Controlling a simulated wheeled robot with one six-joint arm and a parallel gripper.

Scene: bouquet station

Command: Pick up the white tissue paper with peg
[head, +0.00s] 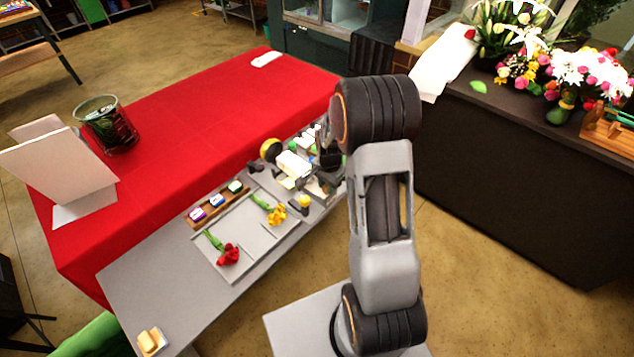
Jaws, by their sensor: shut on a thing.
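My gripper (328,158) is at the far right end of the grey table, mostly hidden behind my own arm. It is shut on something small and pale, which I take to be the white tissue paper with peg. A white piece (293,164) shows just left of the gripper, low over the table. The peg is too small to make out. The fingertips and the exact contact are hidden.
The grey table (150,270) holds a tray (245,262) with a red flower (228,255) and a yellow flower (277,214). A rack (217,200) with several coloured spools stands behind. Small items crowd the gripper. The red table (200,110) adjoins.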

